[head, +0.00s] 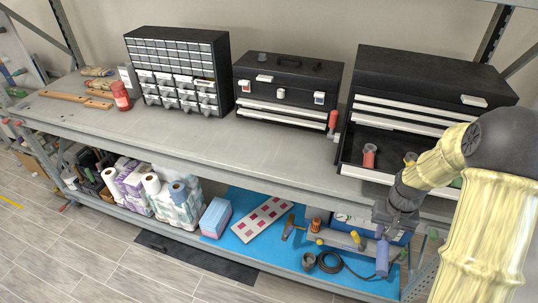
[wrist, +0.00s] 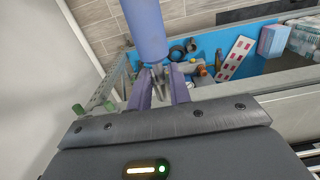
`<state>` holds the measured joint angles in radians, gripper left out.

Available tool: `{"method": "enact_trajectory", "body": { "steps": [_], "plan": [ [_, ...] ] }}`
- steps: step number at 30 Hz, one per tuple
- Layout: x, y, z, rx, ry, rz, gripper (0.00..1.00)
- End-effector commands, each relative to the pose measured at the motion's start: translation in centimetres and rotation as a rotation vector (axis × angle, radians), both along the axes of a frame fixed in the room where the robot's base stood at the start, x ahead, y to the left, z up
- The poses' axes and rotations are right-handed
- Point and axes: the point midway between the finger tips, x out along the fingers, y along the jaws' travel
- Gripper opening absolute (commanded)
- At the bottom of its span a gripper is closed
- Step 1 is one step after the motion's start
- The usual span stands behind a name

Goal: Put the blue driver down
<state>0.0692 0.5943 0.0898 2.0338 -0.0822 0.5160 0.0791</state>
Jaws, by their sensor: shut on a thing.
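My gripper (head: 385,234) points down in front of the right part of the rack. It is shut on the blue driver (head: 382,258), whose blue handle hangs below the fingers. In the wrist view, the blue handle (wrist: 147,30) extends away beyond the fingertips, and a grey metal part shows between the fingers of my gripper (wrist: 159,85). In the head view the driver overlaps the lower shelf; I cannot tell its exact height above it.
The worktop (head: 220,128) carries a drawer cabinet (head: 180,70), a black toolbox (head: 285,90) and a larger tool chest (head: 430,85) with an open drawer. The blue mat (head: 240,205) below holds a dotted board (head: 262,218), a hammer (head: 290,228) and a cable coil (head: 330,262).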

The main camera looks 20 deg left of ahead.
Motion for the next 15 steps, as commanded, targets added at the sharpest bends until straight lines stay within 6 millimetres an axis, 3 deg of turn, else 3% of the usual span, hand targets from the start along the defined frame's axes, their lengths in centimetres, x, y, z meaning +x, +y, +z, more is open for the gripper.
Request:
{"method": "enact_trajectory", "body": {
  "steps": [1,3,9,12,15],
  "plan": [
    [0.1,0.1,-3.0,0.000,0.009,0.001,0.00],
    [0.3,0.1,-6.5,-0.001,0.010,0.002,0.00],
    [0.1,-0.3,-15.7,-0.006,0.008,-0.003,0.00],
    [-0.1,-0.4,-18.6,-0.008,0.006,-0.004,0.00],
    [-0.3,-0.3,-20.0,-0.009,0.002,-0.002,0.00]
  ]
}}
